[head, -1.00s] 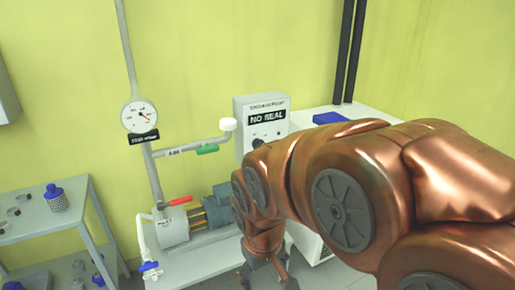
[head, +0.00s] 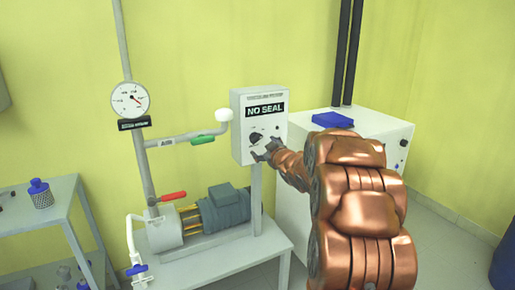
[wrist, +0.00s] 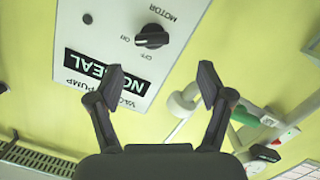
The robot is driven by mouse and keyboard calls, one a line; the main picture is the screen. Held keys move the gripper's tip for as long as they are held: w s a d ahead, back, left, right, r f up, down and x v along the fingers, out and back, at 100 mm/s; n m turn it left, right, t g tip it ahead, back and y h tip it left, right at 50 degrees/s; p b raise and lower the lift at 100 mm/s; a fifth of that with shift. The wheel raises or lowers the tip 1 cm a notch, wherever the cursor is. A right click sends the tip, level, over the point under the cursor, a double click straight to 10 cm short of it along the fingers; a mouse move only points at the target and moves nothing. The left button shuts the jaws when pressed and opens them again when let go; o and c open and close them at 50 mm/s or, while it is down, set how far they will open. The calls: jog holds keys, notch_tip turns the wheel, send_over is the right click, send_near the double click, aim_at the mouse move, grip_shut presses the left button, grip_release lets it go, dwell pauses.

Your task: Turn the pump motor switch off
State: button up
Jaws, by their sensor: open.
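The pump motor switch is a black rotary knob (wrist: 152,37) on a grey-white control box (head: 238,128) marked NO SEAL. In the wrist view the box is turned round, with MOTOR, ON and OFF printed by the knob. The knob's grip lies roughly level across that view, one end towards ON; I cannot be sure which end is the pointer. My gripper (wrist: 160,84) is open and empty, its fingers apart and the knob beyond the gap between them. In the head view my gripper (head: 264,152) is close in front of the box's lower part and partly covers it.
A blue pump motor (head: 225,207) sits on a bench below the box. A pipe with a green-handled valve (head: 203,139) and a gauge (head: 130,100) is on the left. A white cabinet (head: 385,135) with a blue object (head: 332,120) stands behind my arm.

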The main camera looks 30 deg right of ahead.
aim_at(257, 139)
jog(key=shift+n+t+y, duration=0.5)
jog(key=shift+t, duration=0.3)
jog(key=shift+w+d+f, duration=0.1)
jog(key=shift+w+d, duration=0.3)
jog(key=shift+w, duration=1.05)
jog(key=shift+w+d+f, duration=0.1)
jog(key=shift+w+d, duration=0.25)
jog(key=shift+w, duration=1.05)
jog(key=shift+w+d, duration=0.4)
jog(key=shift+w, duration=1.05)
jog(key=shift+c, duration=0.3)
jog(key=c, duration=1.1)
